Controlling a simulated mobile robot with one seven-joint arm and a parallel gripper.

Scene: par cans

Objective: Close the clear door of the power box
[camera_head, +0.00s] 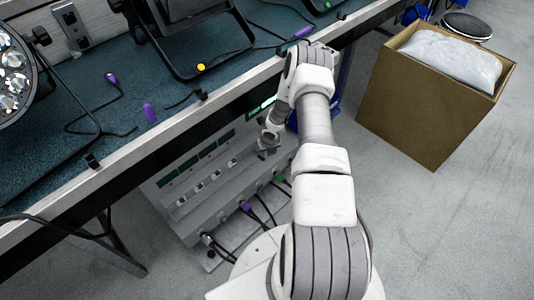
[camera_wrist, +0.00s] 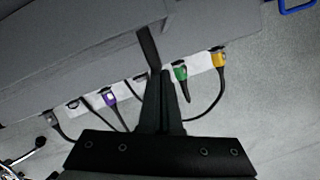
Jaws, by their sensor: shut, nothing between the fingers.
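The power box (camera_head: 185,190) is a light grey cabinet under the table, with a row of dark green displays and cables plugged in along its lower edge. In the wrist view, a broad grey surface of the box (camera_wrist: 75,70) fills the upper part, above a white strip of plugs. The clear door cannot be told apart surely from the box front, so its angle is unclear. My gripper (camera_head: 266,147) is at the right part of the box front. In the wrist view my gripper (camera_wrist: 160,80) is shut and empty, its fingers pointing towards the box. Whether it touches is unclear.
A blue-topped table (camera_head: 115,65) overhangs the box and carries stage lights and cables. Purple (camera_wrist: 108,98), green (camera_wrist: 180,72) and yellow (camera_wrist: 218,58) plugs with dark cables stick out near my fingers. A cardboard box (camera_head: 410,105) stands right; the floor below it is clear.

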